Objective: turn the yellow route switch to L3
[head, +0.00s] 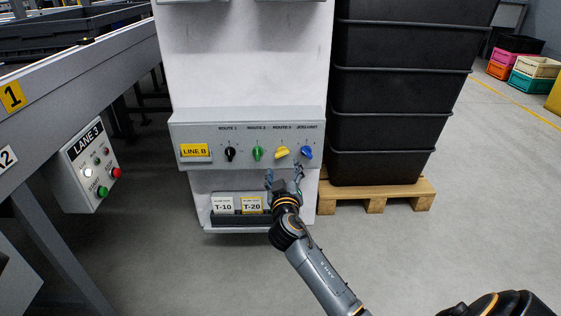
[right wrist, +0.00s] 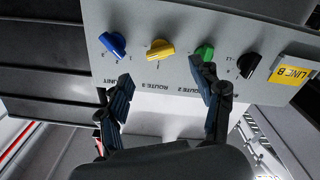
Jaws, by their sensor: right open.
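The yellow route switch (head: 282,152) is the third knob on the grey LINE B panel (head: 215,117), under a ROUTE 3 label. Its handle is tilted, with one end up to the right; its position marks are too small to read. The upside-down right wrist view also shows the yellow switch (right wrist: 159,49). My right gripper (head: 284,173) is open and empty, just below the yellow and blue knobs. In the right wrist view, its fingers (right wrist: 165,78) are spread to either side below the yellow switch, apart from it. My left gripper is out of view.
A green knob (head: 257,153) and a blue knob (head: 306,152) flank the yellow one; a black knob (head: 230,154) is farther left. Below is a holder with T-10 and T-20 cards (head: 252,204). Black crates (head: 385,125) stand right; a LANE 3 box (head: 90,165) is left.

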